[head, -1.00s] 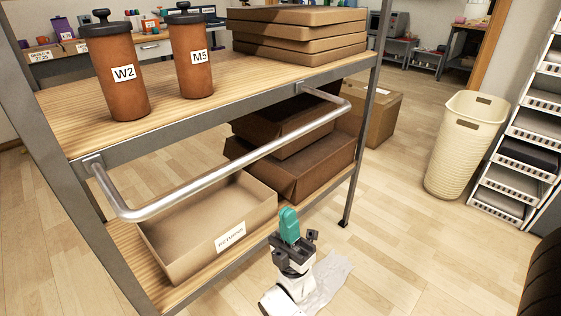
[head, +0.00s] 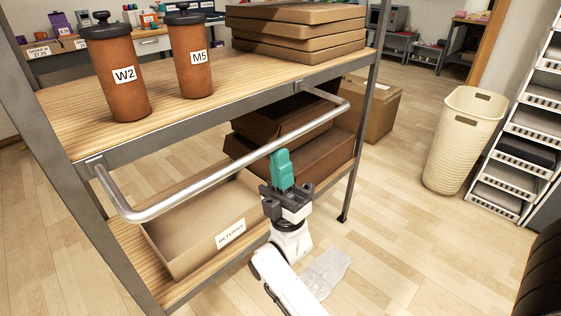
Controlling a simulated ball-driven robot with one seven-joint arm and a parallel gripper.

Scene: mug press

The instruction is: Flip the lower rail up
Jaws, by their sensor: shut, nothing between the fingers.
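The lower rail (head: 215,169) is a silver metal bar with bent ends, fixed to the front edge of the shelf unit's upper board. It sticks out toward me, above the lower shelf. My gripper (head: 281,156) is shut and empty, with teal fingers pointing up. In the picture it overlaps the right half of the rail, its tip just under the bar. I cannot tell whether it touches the rail.
A returns box (head: 185,222) sits on the lower shelf.

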